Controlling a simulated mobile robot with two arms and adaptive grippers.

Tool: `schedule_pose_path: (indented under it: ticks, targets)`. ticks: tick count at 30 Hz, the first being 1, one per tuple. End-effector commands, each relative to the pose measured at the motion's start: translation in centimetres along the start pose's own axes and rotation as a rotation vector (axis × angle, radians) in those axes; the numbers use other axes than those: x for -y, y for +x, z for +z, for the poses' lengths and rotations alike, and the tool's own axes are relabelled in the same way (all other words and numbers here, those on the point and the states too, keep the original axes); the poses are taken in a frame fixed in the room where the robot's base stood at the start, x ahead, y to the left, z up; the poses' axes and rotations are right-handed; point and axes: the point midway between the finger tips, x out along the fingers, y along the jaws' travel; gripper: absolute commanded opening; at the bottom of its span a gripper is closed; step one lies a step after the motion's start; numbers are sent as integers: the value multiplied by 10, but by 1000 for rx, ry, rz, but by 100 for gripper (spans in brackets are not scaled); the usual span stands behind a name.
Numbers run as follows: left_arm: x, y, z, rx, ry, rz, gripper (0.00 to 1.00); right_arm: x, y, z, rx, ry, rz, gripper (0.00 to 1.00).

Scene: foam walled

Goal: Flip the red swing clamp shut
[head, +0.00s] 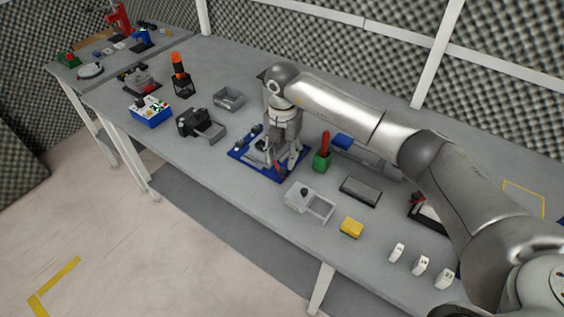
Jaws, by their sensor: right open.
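A blue base plate (240,152) lies on the grey table, with small metal parts on it. A small red part (281,170) shows at its right side, partly hidden by my right gripper; it looks like the red swing clamp, but its angle is too small to tell. My right gripper (282,161) points down over the plate, open, with its fingers close to the red part. I cannot tell whether they touch it. My left gripper is not in view.
Right of the plate stands a green block with a red handle (324,145). A grey tray (309,201) and yellow block (352,227) lie in front. A black device (195,122) and blue box (150,111) stand left. The table's front edge is close.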

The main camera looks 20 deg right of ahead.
Motion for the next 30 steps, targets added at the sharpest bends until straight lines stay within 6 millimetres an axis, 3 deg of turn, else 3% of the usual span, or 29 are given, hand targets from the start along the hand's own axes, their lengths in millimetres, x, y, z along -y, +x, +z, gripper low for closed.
schedule_pose_path:
  ticks: [4, 13, 21, 30]
  targets:
    - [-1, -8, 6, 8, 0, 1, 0, 0, 26, -1, -3, 0, -2, 40]
    - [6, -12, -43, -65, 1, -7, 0, 0, 53, 0, -1, -1, 1, 40]
    - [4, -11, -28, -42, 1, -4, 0, -1, 54, 0, -1, -1, 1, 39]
    - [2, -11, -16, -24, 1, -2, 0, -1, 54, 0, -1, -1, 2, 0]
